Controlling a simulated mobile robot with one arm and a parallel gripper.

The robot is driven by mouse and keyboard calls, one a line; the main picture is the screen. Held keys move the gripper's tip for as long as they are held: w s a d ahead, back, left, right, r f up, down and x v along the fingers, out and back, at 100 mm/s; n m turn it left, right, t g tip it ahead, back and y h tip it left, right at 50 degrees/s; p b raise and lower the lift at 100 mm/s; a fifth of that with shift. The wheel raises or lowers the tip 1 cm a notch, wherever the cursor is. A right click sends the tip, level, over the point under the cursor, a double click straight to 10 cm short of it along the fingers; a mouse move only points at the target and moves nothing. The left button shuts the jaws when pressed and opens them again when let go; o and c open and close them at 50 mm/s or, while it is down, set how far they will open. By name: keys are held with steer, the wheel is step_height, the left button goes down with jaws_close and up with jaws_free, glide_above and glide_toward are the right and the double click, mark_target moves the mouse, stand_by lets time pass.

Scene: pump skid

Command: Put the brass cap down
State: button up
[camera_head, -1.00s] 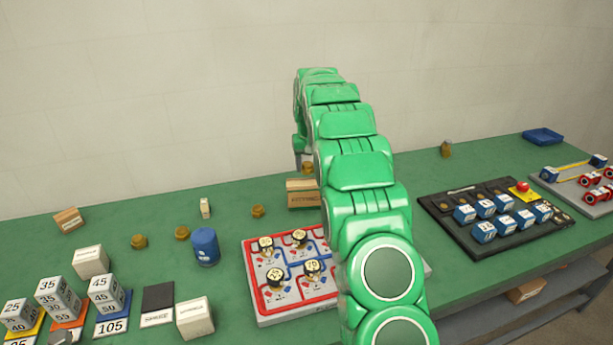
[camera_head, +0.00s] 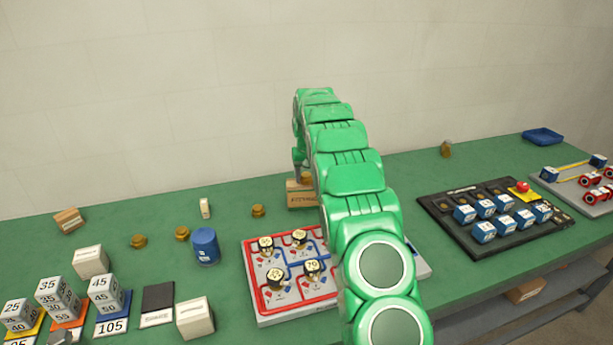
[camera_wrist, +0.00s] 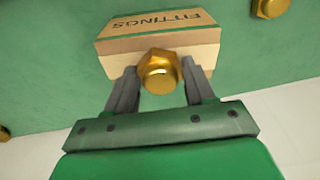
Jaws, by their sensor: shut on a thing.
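The brass cap (camera_wrist: 160,72), a gold hex piece, sits between the two grey fingers of my gripper (camera_wrist: 159,78) in the wrist view. My gripper is shut on it. Behind the cap is the wooden box marked FITTINGS (camera_wrist: 160,35). In the head view the brass cap (camera_head: 306,178) shows small at the top of the fittings box (camera_head: 301,196), partly hidden by my arm. I cannot tell whether it touches the box. My gripper is mostly hidden there.
Several other brass caps (camera_head: 258,211) lie on the green bench (camera_head: 225,268) left of the box. A blue can (camera_head: 205,246) and a red-edged board with gauges (camera_head: 290,315) stand nearer. A dark tray of blue blocks (camera_head: 470,247) is at right.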

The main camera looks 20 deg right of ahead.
mark_target(307, 176)
steer(key=shift+f, duration=0.2)
steer(key=shift+f, duration=0.1)
steer(key=o, duration=1.1)
step_height(307, 176, up, 11)
steer(key=s, duration=0.1)
steer(key=s+a+r, duration=0.3)
steer(key=s+r, duration=0.1)
steer(key=s, duration=0.3)
steer(key=s+a+r, duration=0.2)
steer(key=s+r, duration=0.2)
steer(key=s, duration=0.2)
steer(key=s+a+n+g, duration=0.1)
steer(key=s+a, duration=0.3)
steer(key=s, duration=1.3)
steer(key=s+a+g, duration=0.1)
steer(key=s+a, duration=0.2)
steer(key=s, duration=1.4)
steer(key=shift+g, duration=0.6)
steer(key=s+f, duration=0.1)
steer(key=s, duration=0.4)
steer(key=s+a+f, duration=0.1)
steer(key=s+f, duration=0.1)
steer(key=s, duration=0.3)
steer(key=s+f, duration=0.1)
steer(key=s, duration=0.5)
steer(key=shift+s+a+f, duration=0.1)
steer(key=shift+a+f, duration=0.05)
steer(key=shift+a, duration=0.15)
